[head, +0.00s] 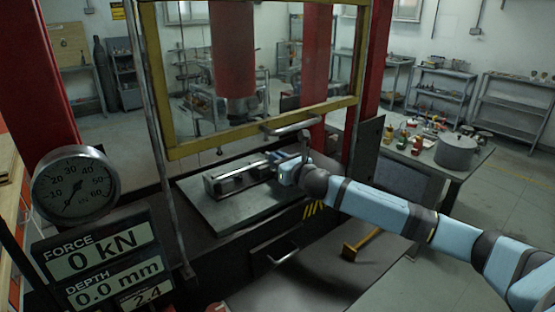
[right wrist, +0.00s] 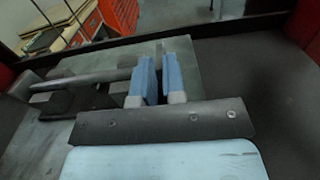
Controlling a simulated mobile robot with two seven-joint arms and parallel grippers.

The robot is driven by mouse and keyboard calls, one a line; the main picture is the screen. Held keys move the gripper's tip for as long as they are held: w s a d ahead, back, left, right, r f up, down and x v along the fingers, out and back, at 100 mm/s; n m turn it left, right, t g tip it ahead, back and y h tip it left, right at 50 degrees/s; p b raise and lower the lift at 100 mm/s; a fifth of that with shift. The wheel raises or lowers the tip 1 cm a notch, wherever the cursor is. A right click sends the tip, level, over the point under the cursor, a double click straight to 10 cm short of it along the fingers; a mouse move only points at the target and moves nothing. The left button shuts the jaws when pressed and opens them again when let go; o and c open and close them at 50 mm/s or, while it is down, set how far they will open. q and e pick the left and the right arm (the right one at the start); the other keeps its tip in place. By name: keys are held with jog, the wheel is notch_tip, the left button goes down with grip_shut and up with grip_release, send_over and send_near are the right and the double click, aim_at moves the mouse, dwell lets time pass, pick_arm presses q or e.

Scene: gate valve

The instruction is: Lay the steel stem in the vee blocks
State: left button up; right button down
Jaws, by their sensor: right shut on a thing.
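The steel stem (head: 247,171) is a slim grey rod lying roughly level over the steel plate under the press in the head view. It also shows in the right wrist view (right wrist: 95,78), running left from my fingers over dark blocks. My right gripper (head: 287,168) is shut on the stem's right end; its blue fingers show in the right wrist view (right wrist: 159,78). The vee blocks (head: 214,187) stand on the plate at the stem's left part. Whether the stem touches their grooves I cannot tell. My left gripper is not in view.
The steel plate (head: 222,218) has bare room in front of the blocks. The yellow guard frame (head: 258,139) and red press ram (head: 233,55) are above and behind. A gauge (head: 76,186) and a readout showing 0 kN (head: 100,250) stand at left.

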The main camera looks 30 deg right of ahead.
jog(key=c, duration=1.3)
grip_release()
jog(key=shift+o, duration=0.9)
jog(key=shift+f, duration=0.1)
jog(key=shift+s, duration=0.25)
jog(key=s+b, duration=0.1)
jog(key=s, duration=0.2)
jog(key=s+b, duration=0.1)
jog(key=s, duration=0.3)
jog(key=s+d+b, duration=0.1)
jog(key=s, duration=0.3)
jog(key=shift+s+d+b, duration=0.1)
jog(key=shift+s+b, duration=0.25)
jog(key=shift+s, duration=0.8)
